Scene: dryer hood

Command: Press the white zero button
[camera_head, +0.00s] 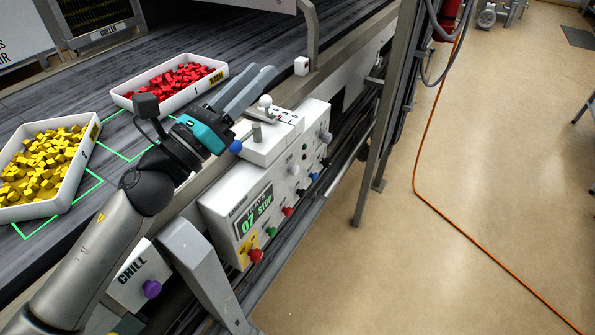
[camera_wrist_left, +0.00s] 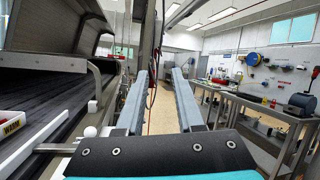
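A white control box (camera_head: 262,195) stands along the near side of the conveyor. Its display reads 07 and STOP. Its front carries several small coloured buttons; a pale, whitish one (camera_head: 293,169) is on the upper part of the front. I cannot read which button is marked zero. My left gripper (camera_head: 260,76) is above and behind the box, over the conveyor edge, apart from the buttons. In the left wrist view its two fingers (camera_wrist_left: 162,92) are spread with nothing between them. My right gripper does not show.
Trays of red blocks (camera_head: 168,82) and yellow blocks (camera_head: 92,135) rest on the dark belt. A white CHILL box with a purple button (camera_head: 152,289) is at lower left. A metal post (camera_head: 378,130) rises right of the control box. The floor beyond is open, crossed by an orange cable (camera_head: 480,240).

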